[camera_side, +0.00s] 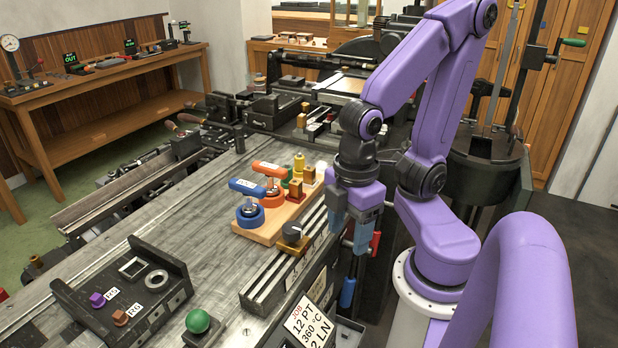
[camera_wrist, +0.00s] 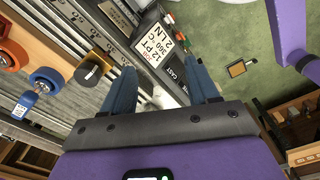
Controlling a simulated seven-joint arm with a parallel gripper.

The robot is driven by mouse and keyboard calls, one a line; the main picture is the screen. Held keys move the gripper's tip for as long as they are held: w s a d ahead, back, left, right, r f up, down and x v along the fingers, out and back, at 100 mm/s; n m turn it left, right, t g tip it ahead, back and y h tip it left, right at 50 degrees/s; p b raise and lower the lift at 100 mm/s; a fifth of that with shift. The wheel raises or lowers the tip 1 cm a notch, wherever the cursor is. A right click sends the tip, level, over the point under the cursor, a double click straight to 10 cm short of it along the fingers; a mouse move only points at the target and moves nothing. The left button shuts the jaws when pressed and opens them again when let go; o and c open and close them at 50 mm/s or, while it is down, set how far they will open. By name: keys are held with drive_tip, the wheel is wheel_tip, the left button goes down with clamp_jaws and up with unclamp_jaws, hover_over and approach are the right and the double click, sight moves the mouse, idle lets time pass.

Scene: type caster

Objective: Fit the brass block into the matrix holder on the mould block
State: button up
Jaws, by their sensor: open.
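My gripper (camera_side: 349,238) points down with its two light blue fingers apart and nothing between them. It hangs right of the slotted rails at the bench's right edge. It also shows open in the wrist view (camera_wrist: 160,67). Small brass blocks (camera_side: 309,175) (camera_side: 295,187) stand at the far end of a wooden board (camera_side: 262,237). A brass piece with a round black top (camera_side: 292,234) sits on the rails, left of my fingers; it also shows in the wrist view (camera_wrist: 88,72). I cannot tell which parts are the matrix holder and mould block.
Blue-handled (camera_side: 249,212) and orange-handled (camera_side: 272,190) tools stand on the board. A job card (camera_side: 310,322) stands at the front. A dark fixture (camera_side: 125,295) with a square frame and ring lies front left. The bench left of the board is clear.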

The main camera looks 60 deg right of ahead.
drive_tip(key=w+d+r+m, duration=0.1)
drive_tip(key=w+r+m, duration=0.2)
drive_tip(key=w+m, duration=0.6)
wheel_tip(320, 180, up, 5)
drive_tip(key=m, duration=2.2)
hover_over(310, 168)
wheel_tip(310, 168, down, 18)
drive_tip(key=shift+r, duration=0.25)
clamp_jaws()
